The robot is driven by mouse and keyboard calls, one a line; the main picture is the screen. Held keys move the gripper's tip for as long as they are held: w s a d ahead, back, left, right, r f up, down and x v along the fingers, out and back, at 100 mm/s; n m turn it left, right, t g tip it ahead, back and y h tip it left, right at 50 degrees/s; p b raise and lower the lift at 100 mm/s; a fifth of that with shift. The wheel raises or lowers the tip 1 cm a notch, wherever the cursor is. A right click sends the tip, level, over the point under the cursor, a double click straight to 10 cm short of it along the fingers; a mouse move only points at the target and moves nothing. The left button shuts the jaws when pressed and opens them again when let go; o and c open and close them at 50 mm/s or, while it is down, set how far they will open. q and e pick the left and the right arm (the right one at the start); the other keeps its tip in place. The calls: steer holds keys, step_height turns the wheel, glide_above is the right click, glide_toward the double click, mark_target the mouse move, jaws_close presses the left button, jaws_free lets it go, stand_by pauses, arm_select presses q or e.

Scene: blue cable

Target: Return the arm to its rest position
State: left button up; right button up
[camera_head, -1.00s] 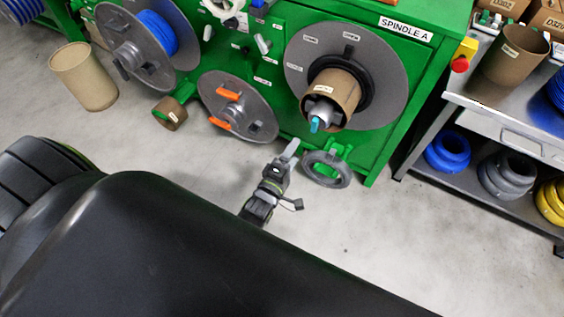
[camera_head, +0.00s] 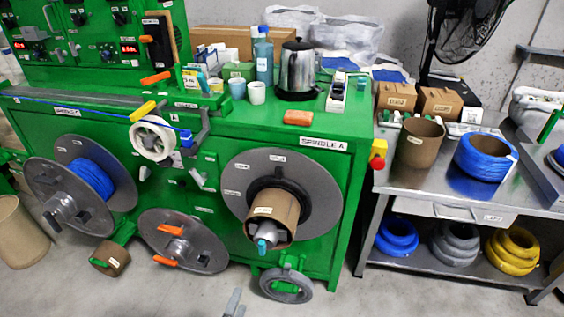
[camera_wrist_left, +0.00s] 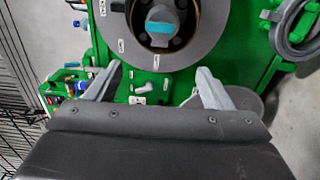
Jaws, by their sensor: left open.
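My left gripper (camera_wrist_left: 155,88) is open and empty in the left wrist view, its two grey fingers apart in front of the green machine. In the head view only a grey fingertip of the left gripper (camera_head: 234,303) shows at the bottom edge, below the machine front. My right gripper is in neither view. The green machine (camera_head: 340,205) carries spindle A, a grey disc (camera_head: 323,200) with a brown cardboard core (camera_head: 273,212) on it. The spindle's core end also shows at the top of the left wrist view (camera_wrist_left: 162,22).
A grey handwheel (camera_head: 287,287) sits low on the machine. A detached-looking grey flange (camera_head: 190,243) with orange handles is left of it. A steel table (camera_head: 455,205) with a blue cable coil (camera_head: 484,158) stands right.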

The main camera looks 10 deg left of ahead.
arm_select(q)
steer(key=s+a+f+m+g, duration=0.2)
steer(key=s+f+m+g, duration=0.15)
steer(key=f, duration=0.35)
steer(key=s+a+f+m+g+y, duration=0.1)
steer(key=s+f+m+g, duration=0.1)
steer(key=s+f, duration=0.4)
steer(key=s+a+f+m+g, duration=0.2)
steer(key=s+f+m+g, duration=0.1)
steer(key=f, duration=0.5)
steer(key=s+a+f+m+g, duration=0.3)
steer(key=s+f+m+g, duration=0.1)
steer(key=s, duration=0.6)
steer(key=s+a+f+m+g, duration=0.3)
steer(key=s+f+m+g, duration=0.1)
steer(key=s, duration=0.7)
step_height(320, 180, down, 2)
steer(key=shift+s+a+f+m+y+p, duration=0.15)
steer(key=shift+s+m+y+p, duration=0.15)
steer(key=shift+m+p, duration=0.15)
steer(key=shift+w, duration=0.15)
